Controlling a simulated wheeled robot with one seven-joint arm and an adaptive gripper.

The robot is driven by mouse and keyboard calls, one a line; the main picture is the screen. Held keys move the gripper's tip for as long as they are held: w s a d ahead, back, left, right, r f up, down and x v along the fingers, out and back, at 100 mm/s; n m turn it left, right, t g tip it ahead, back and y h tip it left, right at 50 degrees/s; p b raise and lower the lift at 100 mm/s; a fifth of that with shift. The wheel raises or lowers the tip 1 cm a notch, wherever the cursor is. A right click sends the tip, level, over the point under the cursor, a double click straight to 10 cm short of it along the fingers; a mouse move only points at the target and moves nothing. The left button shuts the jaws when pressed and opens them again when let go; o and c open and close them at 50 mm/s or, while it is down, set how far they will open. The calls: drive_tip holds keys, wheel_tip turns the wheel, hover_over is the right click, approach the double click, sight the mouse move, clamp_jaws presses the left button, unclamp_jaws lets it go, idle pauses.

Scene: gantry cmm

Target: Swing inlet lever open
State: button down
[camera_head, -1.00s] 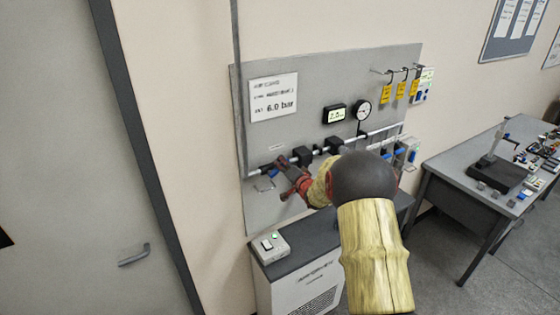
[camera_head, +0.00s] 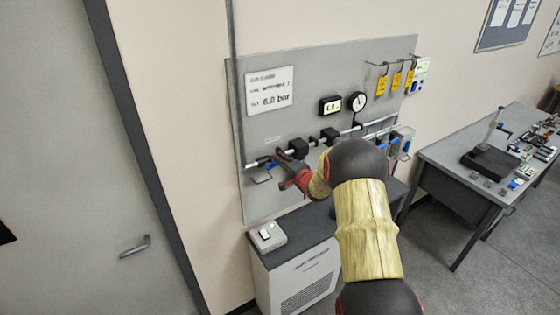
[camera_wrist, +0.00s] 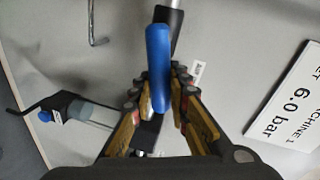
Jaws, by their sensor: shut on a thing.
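The blue inlet lever (camera_wrist: 158,68) stands upright in the wrist view, between the fingers of my gripper (camera_wrist: 160,103). The fingers are shut on its lower part. Its top reaches the dark end of a pipe fitting. In the head view my gripper (camera_head: 287,170) is at the left end of the pipe run on the grey panel (camera_head: 330,75). A bit of blue (camera_head: 272,164) shows beside the fingers there; my arm and gripper hide most of the lever.
A digital display (camera_head: 330,106) and a round gauge (camera_head: 357,101) sit above the pipe. Yellow tags (camera_head: 396,80) hang at the right. A control box (camera_head: 268,236) stands on the cabinet (camera_head: 303,275) below. A bench (camera_head: 460,190) is at the right.

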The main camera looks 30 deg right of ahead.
drive_tip(key=c, duration=1.7)
unclamp_jaws()
drive_tip(key=shift+d, duration=0.1)
drive_tip(key=shift+c, duration=0.2)
drive_tip(key=shift+s+r, duration=0.35)
drive_tip(key=shift+s, duration=1.6)
drive_tip(key=shift+s+r, duration=0.35)
drive_tip(key=shift+s, duration=1.65)
drive_tip(key=shift+s+r, duration=0.35)
drive_tip(key=shift+s, duration=1.6)
